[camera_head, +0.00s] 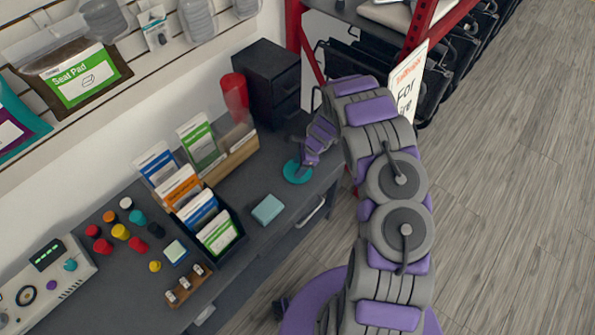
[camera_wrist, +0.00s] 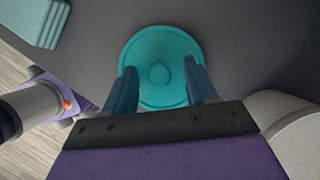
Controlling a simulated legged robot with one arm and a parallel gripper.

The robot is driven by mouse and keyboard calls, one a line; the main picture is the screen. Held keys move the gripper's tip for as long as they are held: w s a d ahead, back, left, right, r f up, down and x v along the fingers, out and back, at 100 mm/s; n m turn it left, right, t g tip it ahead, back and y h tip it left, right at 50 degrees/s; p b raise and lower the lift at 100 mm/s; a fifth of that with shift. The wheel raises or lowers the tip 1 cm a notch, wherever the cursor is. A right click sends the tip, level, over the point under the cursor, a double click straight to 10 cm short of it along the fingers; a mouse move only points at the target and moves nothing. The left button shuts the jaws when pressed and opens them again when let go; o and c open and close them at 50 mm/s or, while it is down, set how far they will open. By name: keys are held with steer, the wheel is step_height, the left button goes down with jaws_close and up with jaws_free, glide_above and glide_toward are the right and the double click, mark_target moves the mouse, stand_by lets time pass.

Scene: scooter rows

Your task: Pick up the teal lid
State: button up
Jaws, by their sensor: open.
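The teal lid (camera_head: 297,172) is a round disc lying on the dark grey counter near its right end. In the wrist view the lid (camera_wrist: 160,50) shows a raised rim and a small round knob (camera_wrist: 159,74) at its middle. My gripper (camera_head: 307,163) is over the near part of the lid. In the wrist view my gripper (camera_wrist: 163,88) is open, with one finger on each side of the knob and the fingertips over the lid. I cannot tell whether the fingers touch it. Part of the lid's near edge is hidden by the gripper.
A teal box (camera_head: 268,209) lies left of the lid. Card holders (camera_head: 215,215), a red cylinder (camera_head: 233,95) and a black drawer unit (camera_head: 270,85) stand on the counter (camera_head: 262,180). A red-framed rack (camera_head: 420,25) rises behind my arm. Open floor (camera_head: 510,200) lies to the right.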

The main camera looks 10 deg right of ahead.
steer(key=shift+c, duration=0.3)
jaws_close()
steer(key=shift+r, duration=0.2)
